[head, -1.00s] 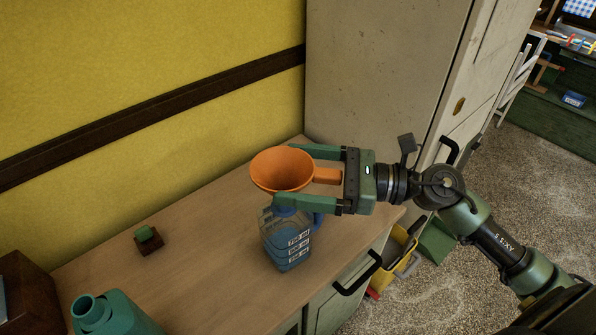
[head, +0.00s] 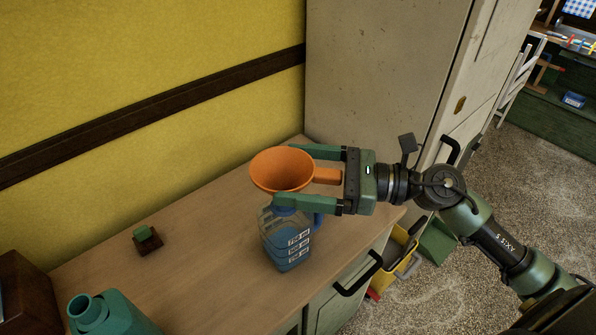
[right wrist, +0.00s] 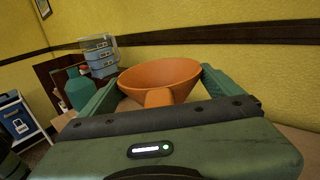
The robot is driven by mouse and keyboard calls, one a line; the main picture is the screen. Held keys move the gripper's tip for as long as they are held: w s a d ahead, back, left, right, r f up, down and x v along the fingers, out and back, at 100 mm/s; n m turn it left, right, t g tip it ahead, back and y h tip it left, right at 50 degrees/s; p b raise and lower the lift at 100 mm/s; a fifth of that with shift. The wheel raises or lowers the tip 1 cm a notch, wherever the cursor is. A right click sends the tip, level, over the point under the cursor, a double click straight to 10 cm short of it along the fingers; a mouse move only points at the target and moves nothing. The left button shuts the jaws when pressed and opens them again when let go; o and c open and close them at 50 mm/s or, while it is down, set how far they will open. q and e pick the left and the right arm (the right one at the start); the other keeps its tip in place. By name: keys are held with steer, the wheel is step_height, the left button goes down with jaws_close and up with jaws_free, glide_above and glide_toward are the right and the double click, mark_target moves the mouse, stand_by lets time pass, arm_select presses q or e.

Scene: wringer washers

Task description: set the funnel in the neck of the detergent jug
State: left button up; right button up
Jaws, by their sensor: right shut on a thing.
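An orange funnel (head: 283,168) is held wide mouth up in my right gripper (head: 283,177), which is shut on it with a finger on either side. It also shows in the right wrist view (right wrist: 160,75). A clear jug (head: 288,242) with blue liquid, measure labels and a blue handle stands upright on the counter directly below the funnel. The funnel and the near finger hide most of the jug's neck, so I cannot tell whether the spout is inside it. My left gripper is not in view.
The wooden counter (head: 200,270) has free room left of the jug. A teal bottle (head: 112,314) with an open neck and a small green-topped block (head: 146,238) stand there. A tall cream cabinet (head: 375,80) rises behind; a yellow bucket (head: 398,260) is on the floor.

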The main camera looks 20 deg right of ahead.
mark_target(340, 181)
steer(key=shift+s+f+b, duration=0.1)
steer(key=shift+f+b, duration=0.45)
steer(key=shift+b, duration=0.25)
stand_by(0.9)
steer(key=o, duration=1)
steer(key=shift+r, duration=0.15)
steer(key=shift+s+d+b, duration=0.1)
steer(key=shift+d+b, duration=0.3)
steer(key=shift+b, duration=0.05)
steer(key=shift+b+v, duration=1.3)
steer(key=shift+v, duration=0.4)
steer(key=shift+b+v, duration=0.7)
steer(key=shift+v, duration=0.65)
